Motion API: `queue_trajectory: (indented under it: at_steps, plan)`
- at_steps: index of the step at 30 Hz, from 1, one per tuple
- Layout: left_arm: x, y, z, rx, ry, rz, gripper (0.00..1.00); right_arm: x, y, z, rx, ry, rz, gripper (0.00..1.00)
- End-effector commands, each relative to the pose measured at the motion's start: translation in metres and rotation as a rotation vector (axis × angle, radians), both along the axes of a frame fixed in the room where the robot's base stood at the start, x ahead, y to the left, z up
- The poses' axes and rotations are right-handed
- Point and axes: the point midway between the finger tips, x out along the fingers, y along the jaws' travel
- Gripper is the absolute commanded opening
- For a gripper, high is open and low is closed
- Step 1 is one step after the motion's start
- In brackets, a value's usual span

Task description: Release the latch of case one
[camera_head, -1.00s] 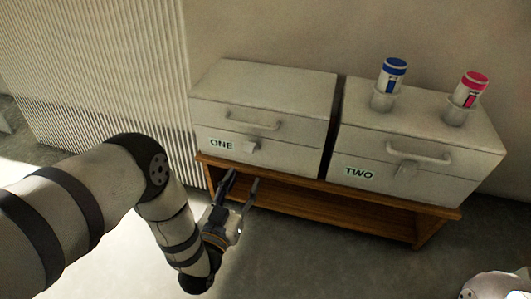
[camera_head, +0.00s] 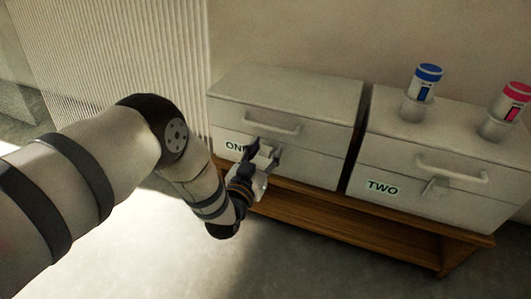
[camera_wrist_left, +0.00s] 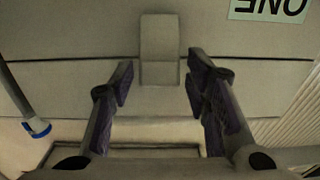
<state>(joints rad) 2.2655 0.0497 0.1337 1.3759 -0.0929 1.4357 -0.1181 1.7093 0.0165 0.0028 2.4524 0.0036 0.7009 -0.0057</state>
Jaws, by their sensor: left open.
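Case one (camera_head: 315,165) is a pale grey box with a handle, a front seam and the label ONE. Its latch (camera_head: 264,152) is a small tab on the front, below the handle. In the left wrist view the latch (camera_wrist_left: 160,50) lies centred ahead of the fingers, across the seam. My left gripper (camera_head: 266,150) is at the case front by the latch and partly covers the label. It is open, with one finger on each side of the latch (camera_wrist_left: 158,82); I cannot tell whether they touch it. My right gripper is not in view.
Case two (camera_head: 440,205) stands to the right on the same wooden stand (camera_head: 350,225), with a narrow gap between the cases. A blue-capped bottle (camera_head: 426,82) and a pink-capped bottle (camera_head: 511,100) stand in holders on case two. Floor in front is clear.

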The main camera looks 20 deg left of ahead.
Motion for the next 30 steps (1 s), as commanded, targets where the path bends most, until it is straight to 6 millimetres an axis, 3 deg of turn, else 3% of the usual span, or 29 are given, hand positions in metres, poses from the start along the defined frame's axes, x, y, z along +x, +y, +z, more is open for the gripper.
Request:
queue_trajectory:
  at_steps: [2, 7, 17, 30]
  plan:
    - [0.0, 0.0, 0.0, 0.0, 0.0, 0.0, 0.39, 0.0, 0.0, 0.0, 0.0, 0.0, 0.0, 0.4]
    - [-0.001, 0.0, 0.0, 0.0, 0.0, 0.0, 0.02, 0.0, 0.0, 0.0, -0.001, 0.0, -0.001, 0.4]
    - [-0.003, 0.0, -0.005, -0.001, -0.039, 0.0, 0.02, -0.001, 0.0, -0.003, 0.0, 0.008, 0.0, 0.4]
    - [-0.013, 0.0, -0.026, -0.012, -0.338, -0.001, 0.02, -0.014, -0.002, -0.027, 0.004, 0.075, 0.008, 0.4]
